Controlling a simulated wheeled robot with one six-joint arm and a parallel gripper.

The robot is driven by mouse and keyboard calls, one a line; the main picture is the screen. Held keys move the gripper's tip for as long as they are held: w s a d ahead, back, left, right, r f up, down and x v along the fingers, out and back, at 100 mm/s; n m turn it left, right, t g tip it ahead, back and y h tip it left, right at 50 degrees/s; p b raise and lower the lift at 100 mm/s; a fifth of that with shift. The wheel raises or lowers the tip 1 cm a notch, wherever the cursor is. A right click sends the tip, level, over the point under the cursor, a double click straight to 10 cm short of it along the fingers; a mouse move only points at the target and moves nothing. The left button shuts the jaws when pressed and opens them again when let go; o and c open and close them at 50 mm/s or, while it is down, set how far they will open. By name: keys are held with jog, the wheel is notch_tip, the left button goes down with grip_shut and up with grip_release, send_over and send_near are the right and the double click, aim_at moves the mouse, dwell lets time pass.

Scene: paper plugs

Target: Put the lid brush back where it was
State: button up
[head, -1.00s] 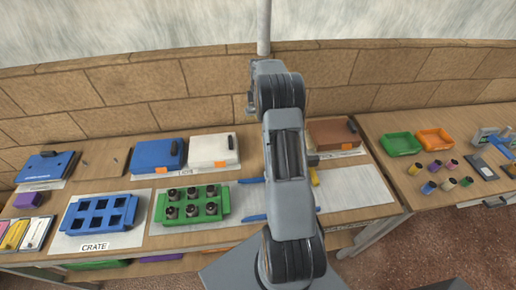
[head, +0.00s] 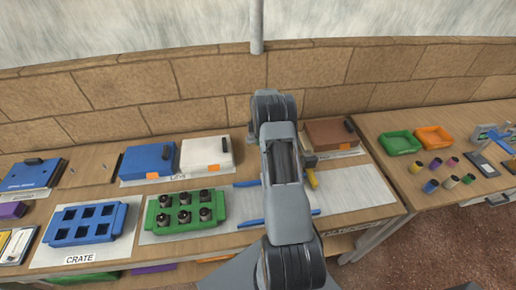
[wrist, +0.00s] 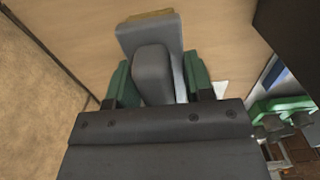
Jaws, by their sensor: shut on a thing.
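In the wrist view my gripper (wrist: 158,85) has its green fingers closed on the sides of a grey block with a rounded grip, the lid brush (wrist: 150,38). A thin tan edge shows at the brush's far end. The brush is over a bare wooden surface; I cannot tell whether it touches it. In the head view my arm hides the gripper and most of what it holds. The blue lid (head: 148,162) and white lid (head: 207,155), each with a dark handle and an orange tab, lie left of my arm.
A green tray (head: 152,218) of dark cylinders and a blue crate (head: 62,238) stand at the front left. A brown box (head: 327,133) and a small yellow piece (head: 312,179) show right of my arm. The white sheet (head: 365,190) there is largely clear. Several small cylinders stand on the right table.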

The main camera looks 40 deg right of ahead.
jog(key=shift+f+b, duration=0.9)
jog(key=shift+f, duration=1.45)
jog(key=shift+f, duration=0.15)
jog(key=o, duration=1)
jog(key=shift+c, duration=0.2)
